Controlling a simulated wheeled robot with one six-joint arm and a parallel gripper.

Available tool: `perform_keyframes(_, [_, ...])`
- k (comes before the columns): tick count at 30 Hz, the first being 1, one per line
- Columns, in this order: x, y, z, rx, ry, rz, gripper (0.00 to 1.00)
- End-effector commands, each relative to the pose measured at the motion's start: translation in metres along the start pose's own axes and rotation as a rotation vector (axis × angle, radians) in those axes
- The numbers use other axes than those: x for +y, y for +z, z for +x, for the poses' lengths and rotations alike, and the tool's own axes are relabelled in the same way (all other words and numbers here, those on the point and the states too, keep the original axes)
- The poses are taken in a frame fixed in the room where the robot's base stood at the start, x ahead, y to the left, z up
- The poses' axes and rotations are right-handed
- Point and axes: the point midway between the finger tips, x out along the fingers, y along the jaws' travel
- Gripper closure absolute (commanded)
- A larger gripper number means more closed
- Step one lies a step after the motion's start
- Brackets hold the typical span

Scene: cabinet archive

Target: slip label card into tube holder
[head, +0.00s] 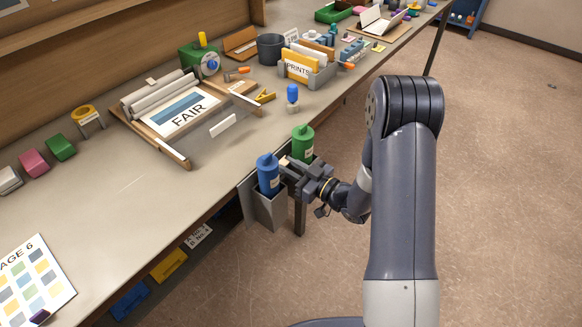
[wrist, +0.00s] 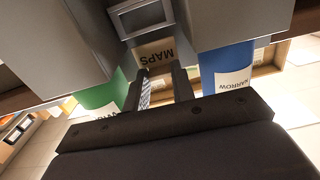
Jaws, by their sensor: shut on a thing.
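My gripper (head: 287,168) is shut on a small tan label card (head: 284,161). In the wrist view the card (wrist: 155,53) reads MAPS upside down beyond my fingertips (wrist: 161,78). The grey tube holder (head: 268,210) hangs at the bench's front edge, with a blue tube (head: 268,173) and a green tube (head: 303,143). In the wrist view, the holder's grey body (wrist: 235,22) has a pale rectangular label frame (wrist: 141,17) close to the card. The card looks apart from the frame; the exact gap is unclear. My gripper hides part of the holder in the head view.
A blue-capped bottle (head: 292,97) stands on the bench behind the green tube. A FAIR print in a wooden frame (head: 190,115) and a PRINTS file box (head: 307,72) are farther back. The floor (head: 500,180) at right is clear.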

Motion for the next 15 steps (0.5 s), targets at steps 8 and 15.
perform_keyframes(8, [0.0000, -0.0004, 0.0000, 0.000, 0.000, 0.000, 1.00])
perform_keyframes(15, [0.0000, 0.0035, 0.0000, 0.000, 0.000, 0.000, 1.00])
